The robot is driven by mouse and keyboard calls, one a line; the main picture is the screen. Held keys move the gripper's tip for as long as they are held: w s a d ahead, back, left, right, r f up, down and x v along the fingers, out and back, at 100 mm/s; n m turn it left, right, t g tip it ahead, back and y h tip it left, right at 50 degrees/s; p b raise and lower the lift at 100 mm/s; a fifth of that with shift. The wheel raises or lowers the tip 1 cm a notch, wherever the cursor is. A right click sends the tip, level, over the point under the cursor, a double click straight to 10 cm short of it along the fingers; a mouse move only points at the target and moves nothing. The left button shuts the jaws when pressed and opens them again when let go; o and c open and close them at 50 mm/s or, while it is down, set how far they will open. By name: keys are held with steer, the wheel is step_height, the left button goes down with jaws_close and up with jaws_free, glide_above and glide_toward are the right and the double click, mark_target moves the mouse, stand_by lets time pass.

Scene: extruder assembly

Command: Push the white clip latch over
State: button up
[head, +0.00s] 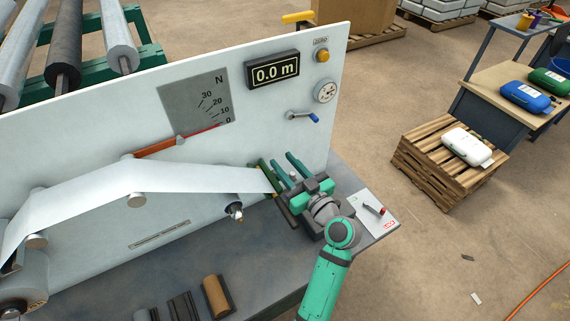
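I cannot make out a white clip latch for certain in the head view; it may be hidden behind my gripper or too small. My gripper (283,163) is at the right end of the bench, in front of the white upright panel (120,108). Its two teal fingers point up and left and stand apart, with nothing visible between them. A green and dark roller part (266,177) is just left of the fingers, partly covered by them. The white web (190,178) runs over rollers and ends at this part. I cannot tell whether my fingers touch it.
A blue-handled crank (304,116), a yellow button (323,55) and a display (272,71) are on the panel. A brown roll (216,296) lies at the bench front.

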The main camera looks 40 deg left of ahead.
steer(key=v, duration=1)
steer(key=shift+s+d, duration=0.2)
steer(key=shift+d, duration=0.15)
steer(key=shift+f, duration=0.1)
steer(key=s+d+f+m+t+h, duration=0.35)
steer(key=d+f+m+h, duration=0.25)
steer(key=d+f, duration=0.25)
steer(key=s+d+f+m+t+h, duration=0.3)
steer(key=s+d+f+m+h, duration=0.15)
steer(key=d+f, duration=0.45)
steer(key=s+d+m+t+h, duration=0.2)
steer(key=s+d+m+h, duration=0.4)
steer(key=s, duration=0.6)
steer(key=s+r+n+t, duration=0.1)
steer(key=s+r+n, duration=0.1)
steer(key=s+r, duration=0.4)
steer(key=shift+s+d, duration=0.45)
steer(key=shift+s, duration=0.7)
